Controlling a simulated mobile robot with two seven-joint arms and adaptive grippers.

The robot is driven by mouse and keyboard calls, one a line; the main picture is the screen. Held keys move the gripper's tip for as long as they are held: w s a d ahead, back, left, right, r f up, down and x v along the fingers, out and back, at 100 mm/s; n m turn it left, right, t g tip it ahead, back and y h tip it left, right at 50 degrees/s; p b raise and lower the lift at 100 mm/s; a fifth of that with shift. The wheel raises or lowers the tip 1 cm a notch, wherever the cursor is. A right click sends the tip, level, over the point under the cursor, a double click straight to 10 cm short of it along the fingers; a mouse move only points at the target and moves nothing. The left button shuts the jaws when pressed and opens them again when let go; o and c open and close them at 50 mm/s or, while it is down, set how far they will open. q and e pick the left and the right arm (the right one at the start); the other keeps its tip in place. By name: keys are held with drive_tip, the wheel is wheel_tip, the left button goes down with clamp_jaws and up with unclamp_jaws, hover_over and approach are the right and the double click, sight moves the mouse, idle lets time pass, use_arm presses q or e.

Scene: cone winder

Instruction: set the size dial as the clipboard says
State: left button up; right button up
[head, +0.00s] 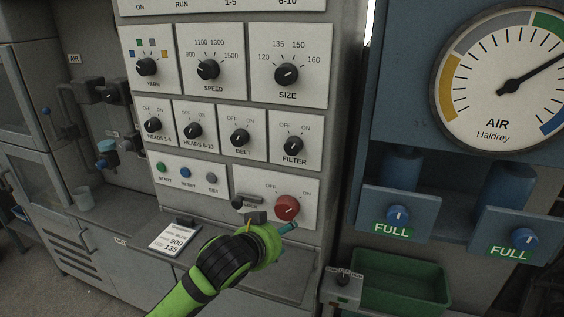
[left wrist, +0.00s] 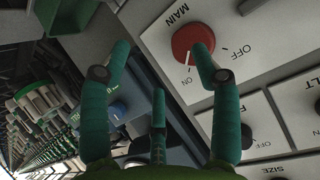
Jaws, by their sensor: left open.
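The size dial (head: 287,75) is a black knob on a white plate at the upper right of the panel, marked 120, 135, 150 and 160. Its pointer is too small to read surely. The clipboard (head: 175,237) lies on the ledge at lower left; its sheet reads 900 and 135. My left gripper (head: 280,229), green with teal fingers, is open and empty just below the red main knob (head: 287,207), well below the size dial. In the left wrist view the open fingers (left wrist: 160,48) are beside the red main knob (left wrist: 193,41). My right gripper is not in view.
The speed dial (head: 208,69) and yarn dial (head: 146,67) are left of the size dial. The filter switch (head: 294,146) and belt switch (head: 240,138) are below. A lock lever (head: 245,202) sits left of the main knob. A green bin (head: 400,283) stands at lower right.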

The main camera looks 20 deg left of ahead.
use_arm(q)
drive_tip(key=w+a+r+m+t, duration=0.1)
drive_tip(key=w+r+t, duration=0.1)
drive_tip(key=r, duration=0.8)
drive_tip(key=w+r+t, duration=0.2)
drive_tip(key=r, duration=0.8)
drive_tip(key=t+p, duration=0.1)
drive_tip(key=t, duration=0.1)
approach(282, 78)
drive_tip(key=w, duration=0.3)
drive_tip(key=w+p, duration=0.2)
drive_tip(key=w, duration=0.1)
drive_tip(key=w+p, duration=0.1)
drive_tip(key=w, duration=0.1)
drive_tip(key=shift+w+d+r, duration=0.15)
drive_tip(key=shift+w+d, duration=0.1)
drive_tip(key=shift+d, duration=0.15)
drive_tip(key=shift+w, duration=0.55)
drive_tip(key=c, duration=1.1)
